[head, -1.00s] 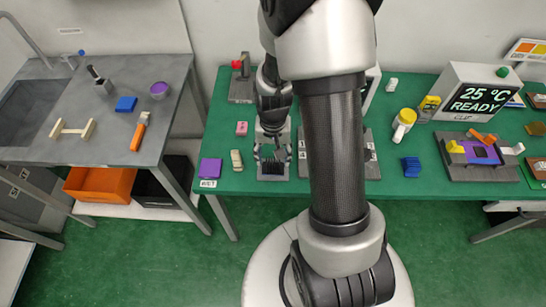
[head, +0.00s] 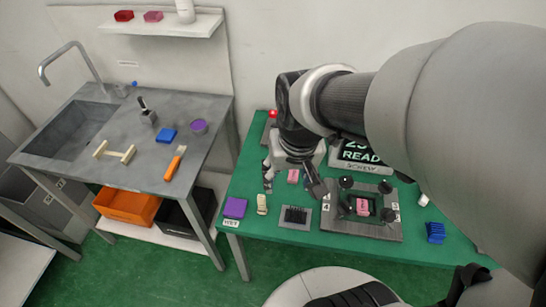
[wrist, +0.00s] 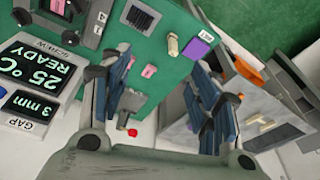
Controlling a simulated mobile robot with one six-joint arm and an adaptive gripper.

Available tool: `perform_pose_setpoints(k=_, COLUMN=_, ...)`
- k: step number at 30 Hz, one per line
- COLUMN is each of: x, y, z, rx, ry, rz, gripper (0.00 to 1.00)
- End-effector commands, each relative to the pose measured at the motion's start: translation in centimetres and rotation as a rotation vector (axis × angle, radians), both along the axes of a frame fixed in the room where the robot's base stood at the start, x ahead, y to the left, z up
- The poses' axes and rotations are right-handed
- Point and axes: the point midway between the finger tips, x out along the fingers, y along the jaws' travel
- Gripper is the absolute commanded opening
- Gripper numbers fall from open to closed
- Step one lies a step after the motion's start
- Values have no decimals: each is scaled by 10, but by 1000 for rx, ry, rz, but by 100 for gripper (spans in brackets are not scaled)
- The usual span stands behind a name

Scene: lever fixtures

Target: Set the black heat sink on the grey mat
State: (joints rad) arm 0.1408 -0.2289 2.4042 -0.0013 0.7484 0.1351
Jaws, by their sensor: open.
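The black heat sink (head: 296,214) sits fins up on the small grey mat (head: 285,224), near the front edge of the green table. Grey mat shows around it. In the wrist view the heat sink (wrist: 139,16) is at the top, on the mat (wrist: 150,33). My gripper (head: 292,184) is open and empty, raised above the table behind the mat and apart from the heat sink. In the wrist view both fingers (wrist: 160,65) are spread with nothing held between them.
A purple block (head: 235,207) and a beige piece (head: 262,203) lie left of the mat. A dark fixture (head: 335,222) with black knobs and a pink block stands right of it. A blue finned block (head: 435,231) lies further right. The steel sink bench (head: 90,150) is at left.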

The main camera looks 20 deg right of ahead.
Motion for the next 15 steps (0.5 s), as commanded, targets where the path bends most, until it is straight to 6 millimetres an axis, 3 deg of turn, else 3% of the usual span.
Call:
perform_pose_setpoints(k=1, x=-13, y=9, z=18, rx=-10, ry=-41, rz=45, gripper=56)
perform_pose_setpoints(k=6, x=-54, y=30, z=49, rx=-36, ry=-125, rz=172, gripper=56)
perform_pose_setpoints(k=10, x=-75, y=38, z=60, rx=-49, ry=-167, rz=235, gripper=56)
perform_pose_setpoints(k=15, x=-86, y=41, z=63, rx=-56, ry=-186, rz=266, gripper=56)
